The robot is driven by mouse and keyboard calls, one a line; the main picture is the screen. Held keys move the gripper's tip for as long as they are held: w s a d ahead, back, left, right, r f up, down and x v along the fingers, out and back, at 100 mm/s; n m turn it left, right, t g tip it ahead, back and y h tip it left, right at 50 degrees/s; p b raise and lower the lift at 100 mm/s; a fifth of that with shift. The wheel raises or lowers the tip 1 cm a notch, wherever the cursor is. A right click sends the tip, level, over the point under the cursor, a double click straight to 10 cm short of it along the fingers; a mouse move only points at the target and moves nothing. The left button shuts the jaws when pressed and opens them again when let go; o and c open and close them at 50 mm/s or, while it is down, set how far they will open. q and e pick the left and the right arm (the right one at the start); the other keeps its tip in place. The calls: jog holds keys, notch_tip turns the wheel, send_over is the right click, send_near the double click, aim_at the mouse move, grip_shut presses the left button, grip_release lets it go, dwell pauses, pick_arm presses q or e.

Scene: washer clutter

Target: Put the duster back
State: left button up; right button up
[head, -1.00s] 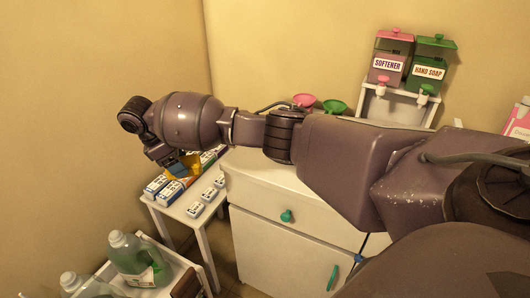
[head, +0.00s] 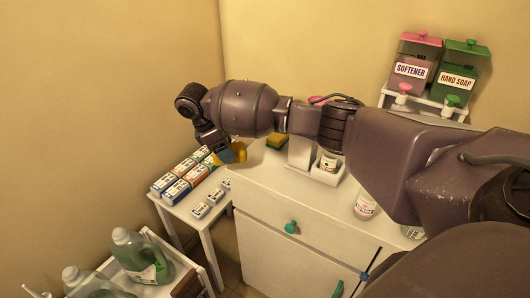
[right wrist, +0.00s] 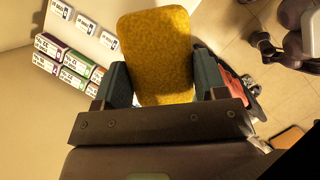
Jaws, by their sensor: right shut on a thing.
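My right gripper (head: 224,156) is shut on a yellow, textured, block-like thing (head: 239,152), which I take to be the duster. In the right wrist view the yellow thing (right wrist: 156,45) sits between the two dark teal fingers of the right gripper (right wrist: 160,76), its rounded end sticking out past them. In the head view the arm hides part of the grip. The gripper is above the gap between the small white side table (head: 205,224) and the white cabinet (head: 262,192). My left gripper is not in view.
Several small boxes (head: 178,190) stand on the side table. A yellow-green sponge (head: 277,143), a white holder (head: 300,153) and jars (head: 365,206) are on the cabinet top. Dispensers (head: 412,68) stand behind. A green bottle (head: 141,257) stands on a cart at lower left. The cabinet's front left top is clear.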

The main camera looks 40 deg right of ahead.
jog(key=s+d, duration=0.1)
jog(key=d, duration=0.2)
jog(key=s+d, duration=0.1)
jog(key=d, duration=0.2)
jog(key=s+d, duration=0.2)
jog(key=d, duration=0.2)
jog(key=shift+s+f, duration=0.1)
jog(key=shift+f, duration=1.7)
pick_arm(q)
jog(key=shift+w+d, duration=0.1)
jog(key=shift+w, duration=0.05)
pick_arm(e)
jog(key=shift+f, duration=0.15)
jog(key=o, duration=0.9)
jog(key=shift+c, duration=0.2)
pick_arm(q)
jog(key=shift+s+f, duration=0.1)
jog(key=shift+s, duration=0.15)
